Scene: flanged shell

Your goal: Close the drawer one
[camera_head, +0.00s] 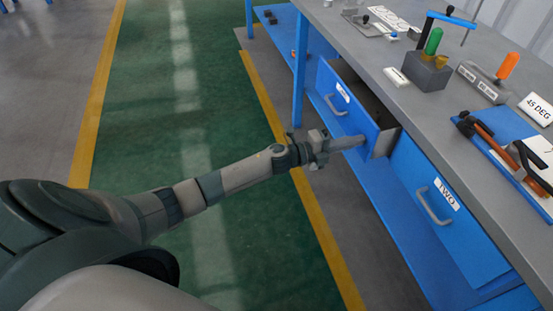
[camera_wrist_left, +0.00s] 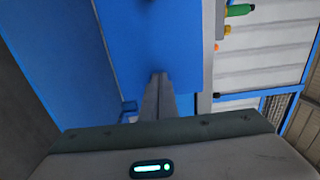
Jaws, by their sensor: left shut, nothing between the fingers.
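Drawer one (camera_head: 357,118) is a blue drawer under the workbench, pulled part way out, with its grey inside showing behind the front panel. Its front has a grey handle (camera_head: 336,106) and a white label too small to read surely. My left gripper (camera_head: 360,141) is shut and empty, with its fingertips at the lower right part of the drawer front. In the left wrist view the shut fingers (camera_wrist_left: 159,82) point at a blue panel (camera_wrist_left: 150,40). I cannot tell whether they touch it. My right gripper is not in view.
A drawer labelled TWO (camera_head: 445,205) sits shut to the right. The grey bench top (camera_head: 400,115) carries a grey block with an orange-handled tool (camera_head: 508,65), a blue board and other tools. A blue bench leg (camera_head: 299,75) stands left. The green floor (camera_head: 240,220) is clear.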

